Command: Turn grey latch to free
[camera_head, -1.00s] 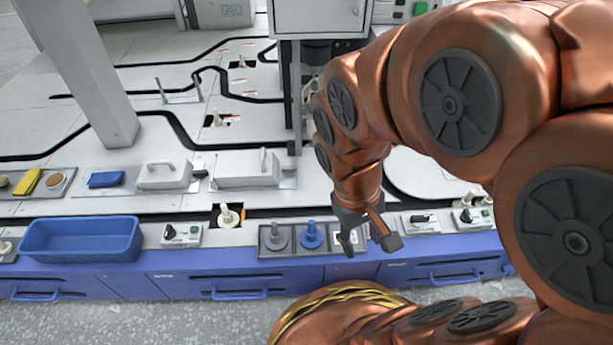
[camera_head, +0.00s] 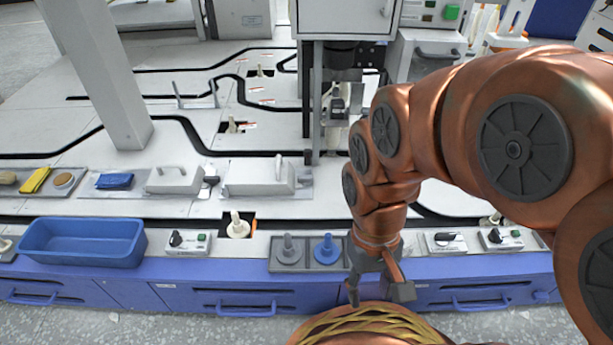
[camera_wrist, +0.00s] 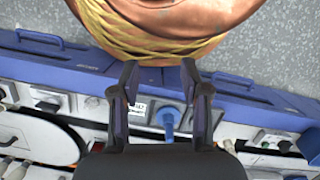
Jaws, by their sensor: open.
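A small white panel with a dark, level turn handle (camera_head: 446,239) stands at the bench front, right of my gripper; it seems to be the latch, but its grey colour is hard to confirm. It also seems to show at left in the wrist view (camera_wrist: 48,104). My gripper (camera_head: 378,291) is open and empty, pointing down in front of the bench edge, left of that panel and apart from it. In the wrist view the open fingers (camera_wrist: 159,72) have nothing between them. A tray (camera_head: 308,268) holds a grey bobbin (camera_head: 289,250) and a blue bobbin (camera_head: 326,249).
Control panels with dark knobs and green buttons stand right (camera_head: 501,239) and left (camera_head: 187,242). A blue bin (camera_head: 82,258) sits at left. Lidded white boxes (camera_head: 258,177) lie behind. My copper base is close below the gripper. Blue drawer fronts (camera_head: 205,290) line the bench.

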